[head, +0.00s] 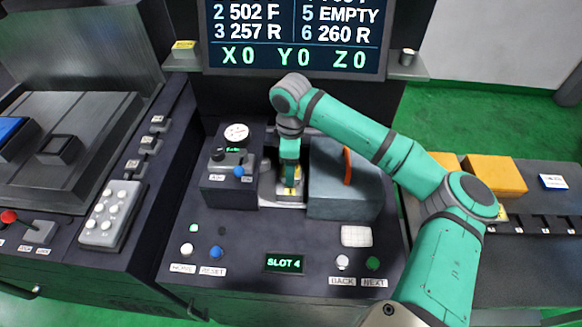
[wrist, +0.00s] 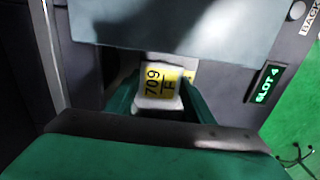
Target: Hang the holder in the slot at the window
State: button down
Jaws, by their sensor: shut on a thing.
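My gripper (head: 290,178) points down into the window (head: 268,188), a pale-edged opening in the console. It is shut on the holder (wrist: 158,102), a pale block with a yellow label reading 709 F. In the wrist view the holder sits between my two green fingers. In the head view only a small yellow and pale part of it shows below my fingers. A small panel in front reads SLOT 4 (head: 284,263). The slot itself is hidden by my gripper and the holder, so I cannot tell whether the holder touches it.
A grey block with an orange handle (head: 347,166) stands close on the right of the window. A control box with knobs (head: 228,178) stands close on the left. A large display (head: 297,36) is behind. Yellow boxes (head: 494,175) lie on the right bench.

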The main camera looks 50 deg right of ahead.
jog(key=shift+f, duration=0.1)
jog(key=c, duration=0.8)
grip_release()
jog(key=shift+c, duration=0.2)
jog(key=shift+w+r, duration=0.1)
jog(key=shift+r, duration=3.8)
